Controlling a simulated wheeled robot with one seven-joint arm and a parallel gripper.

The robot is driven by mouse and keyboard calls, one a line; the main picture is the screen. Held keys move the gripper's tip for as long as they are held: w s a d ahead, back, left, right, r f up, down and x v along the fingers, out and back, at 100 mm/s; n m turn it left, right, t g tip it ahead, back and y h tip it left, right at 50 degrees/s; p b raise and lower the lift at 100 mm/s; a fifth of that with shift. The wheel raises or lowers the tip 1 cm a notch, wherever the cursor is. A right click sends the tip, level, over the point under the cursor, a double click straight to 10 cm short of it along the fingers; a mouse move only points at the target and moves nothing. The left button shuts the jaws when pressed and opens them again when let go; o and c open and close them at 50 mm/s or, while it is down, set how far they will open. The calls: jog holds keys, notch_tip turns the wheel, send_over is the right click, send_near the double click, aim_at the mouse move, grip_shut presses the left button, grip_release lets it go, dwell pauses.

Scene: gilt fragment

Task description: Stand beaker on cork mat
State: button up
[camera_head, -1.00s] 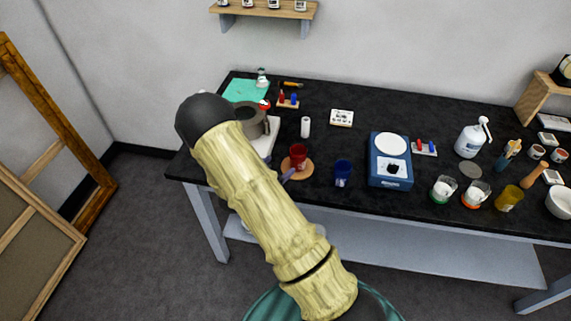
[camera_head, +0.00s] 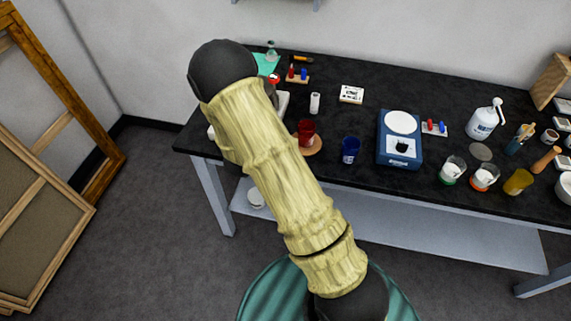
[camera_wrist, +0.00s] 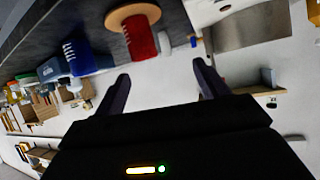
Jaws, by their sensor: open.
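A red beaker (camera_head: 306,130) stands upright on a round tan cork mat (camera_head: 315,147) near the bench's front edge. The arm hides the mat's left part in the head view. The wrist view, strongly tilted, shows the red beaker (camera_wrist: 140,38) with its base against the cork mat (camera_wrist: 124,13). A blue beaker (camera_head: 350,149) stands just right of the mat; it also shows in the wrist view (camera_wrist: 82,57). My gripper (camera_wrist: 162,86) is open and empty, its fingers apart from the red beaker. My arm hides the gripper in the head view.
A blue scale (camera_head: 399,150) stands right of the blue beaker. A white cylinder (camera_head: 315,103) is behind the red beaker. Several jars and a white pump bottle (camera_head: 484,120) fill the right side. The bench front edge is close to the mat.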

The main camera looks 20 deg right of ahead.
jog(key=s+a+r+n+g+y, duration=0.3)
jog(key=s+a+r+n+y, duration=0.4)
jog(key=s+r+y, duration=0.3)
jog(key=s+d+r+n+g, duration=0.1)
jog(key=s, duration=0.5)
jog(key=s+d+r+n+g, duration=0.1)
jog(key=s+n, duration=0.1)
jog(key=s, duration=0.4)
jog(key=shift+d+r+g+h, duration=0.25)
jog(key=shift+r+g+h, duration=0.05)
jog(key=shift+h, duration=0.1)
